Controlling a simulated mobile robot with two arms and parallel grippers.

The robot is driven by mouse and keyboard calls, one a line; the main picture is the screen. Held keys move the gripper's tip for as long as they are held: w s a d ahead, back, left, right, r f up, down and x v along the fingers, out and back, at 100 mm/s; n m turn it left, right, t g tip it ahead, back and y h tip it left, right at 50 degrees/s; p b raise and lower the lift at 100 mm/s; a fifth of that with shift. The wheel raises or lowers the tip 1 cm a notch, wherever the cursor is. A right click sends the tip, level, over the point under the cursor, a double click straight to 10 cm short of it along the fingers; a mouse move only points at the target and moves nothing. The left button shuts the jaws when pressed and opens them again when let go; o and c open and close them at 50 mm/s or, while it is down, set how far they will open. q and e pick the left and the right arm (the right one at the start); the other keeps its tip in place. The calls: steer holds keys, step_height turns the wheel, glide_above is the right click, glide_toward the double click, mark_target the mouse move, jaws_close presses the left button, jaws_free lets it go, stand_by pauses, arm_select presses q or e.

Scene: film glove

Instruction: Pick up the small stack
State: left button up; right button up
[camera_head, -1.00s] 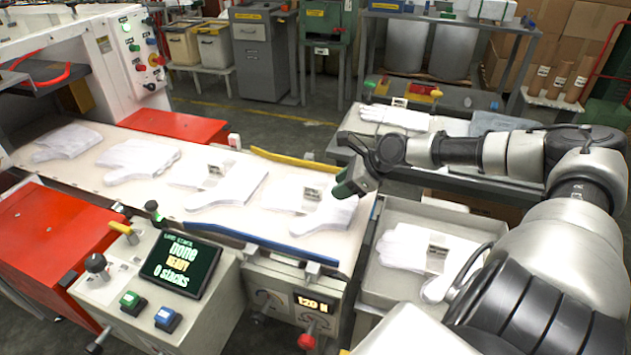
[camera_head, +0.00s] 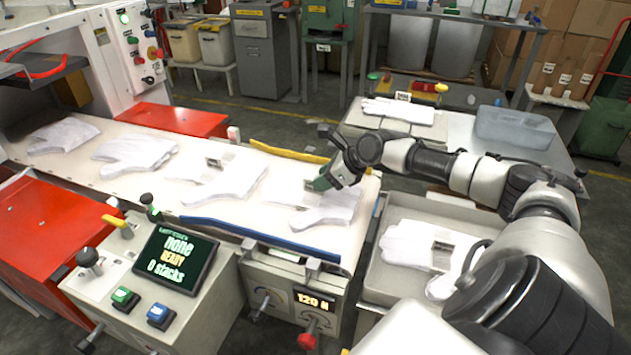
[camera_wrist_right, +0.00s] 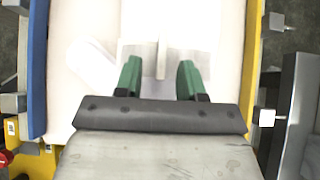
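Flat white glove stacks lie in a row on the pale belt (camera_head: 110,186) in the head view. The nearest to my right gripper (camera_head: 322,183) is the stack (camera_head: 328,208) at the belt's right end, with a small label card by the fingers. My right gripper is just above or at that stack; contact cannot be told. In the right wrist view its two green fingers (camera_wrist_right: 158,78) are apart, with pale, washed-out material (camera_wrist_right: 200,28) and a narrow upright strip between and beyond them. Another stack (camera_head: 222,178) lies to its left. My left gripper is not in view.
A metal tray (camera_head: 390,283) with banded white gloves (camera_head: 412,245) stands right of the belt. A blue rail (camera_head: 262,238) and a yellow rail (camera_head: 288,152) edge the belt. A control box (camera_head: 178,262) stands in front. A side table behind holds gloves (camera_head: 398,111) and a clear bin (camera_head: 515,127).

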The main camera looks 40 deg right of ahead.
mark_target(305, 193)
steer(key=x, duration=0.3)
steer(key=shift+w+f, duration=0.15)
steer(key=shift+w, duration=0.1)
steer(key=shift+s, duration=0.1)
jaws_close()
